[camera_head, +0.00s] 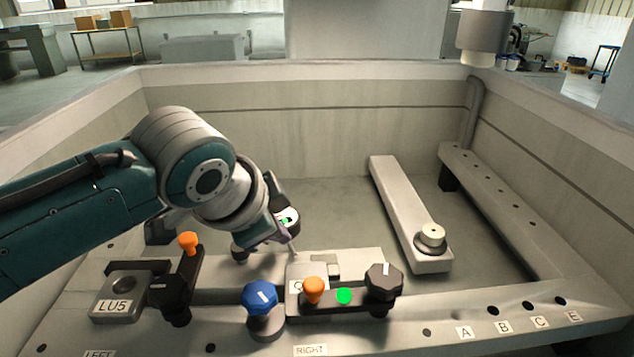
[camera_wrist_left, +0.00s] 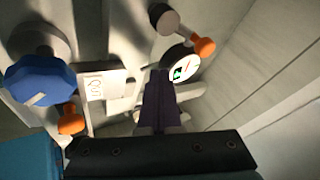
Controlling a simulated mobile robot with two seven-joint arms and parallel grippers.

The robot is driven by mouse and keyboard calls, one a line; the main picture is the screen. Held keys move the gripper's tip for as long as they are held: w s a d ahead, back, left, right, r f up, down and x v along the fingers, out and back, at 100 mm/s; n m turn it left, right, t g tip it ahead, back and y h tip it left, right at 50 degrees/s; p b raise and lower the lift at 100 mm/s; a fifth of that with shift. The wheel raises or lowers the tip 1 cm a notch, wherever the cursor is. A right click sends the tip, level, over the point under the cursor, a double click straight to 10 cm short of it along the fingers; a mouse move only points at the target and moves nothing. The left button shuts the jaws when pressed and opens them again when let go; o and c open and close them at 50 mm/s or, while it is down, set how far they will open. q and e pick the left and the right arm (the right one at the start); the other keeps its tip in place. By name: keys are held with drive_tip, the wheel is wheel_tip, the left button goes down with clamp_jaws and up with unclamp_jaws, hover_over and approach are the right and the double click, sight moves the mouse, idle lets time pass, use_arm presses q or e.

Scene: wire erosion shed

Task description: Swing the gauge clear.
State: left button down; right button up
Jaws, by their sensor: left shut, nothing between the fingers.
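The gauge has a round white dial with a green mark. In the head view its dial (camera_head: 288,217) shows beside my left gripper, which hides part of it. In the left wrist view the dial (camera_wrist_left: 184,70) lies just beyond and right of the fingertips, with an orange knob (camera_wrist_left: 205,47) and a dark round post (camera_wrist_left: 164,19) next to it. My left gripper (camera_head: 288,240) is shut and empty, pointing down behind the right clamp; its fingers (camera_wrist_left: 160,76) are together in the wrist view. Whether they touch the gauge I cannot tell. My right gripper is not in view.
The left clamp holds a block labelled LU5 (camera_head: 117,303), with an orange handle (camera_head: 189,243). A blue knob (camera_head: 260,298) stands mid-front. The right clamp has an orange handle (camera_head: 314,290) and black knob (camera_head: 384,282). A pale bar (camera_head: 400,205) lies right; tank walls surround everything.

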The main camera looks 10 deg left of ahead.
use_arm(q)
drive_tip(key=shift+w+n+y, duration=0.45)
drive_tip(key=shift+n+y, duration=0.25)
drive_tip(key=shift+n, duration=0.2)
drive_tip(key=n+y, duration=0.1)
drive_tip(key=w+a+n+y, duration=0.1)
drive_tip(key=n, duration=0.1)
drive_tip(key=shift+w+n+g, duration=0.2)
drive_tip(key=shift+n+g, duration=0.1)
drive_tip(key=shift+w+a, duration=0.2)
drive_tip(key=shift+a, duration=0.05)
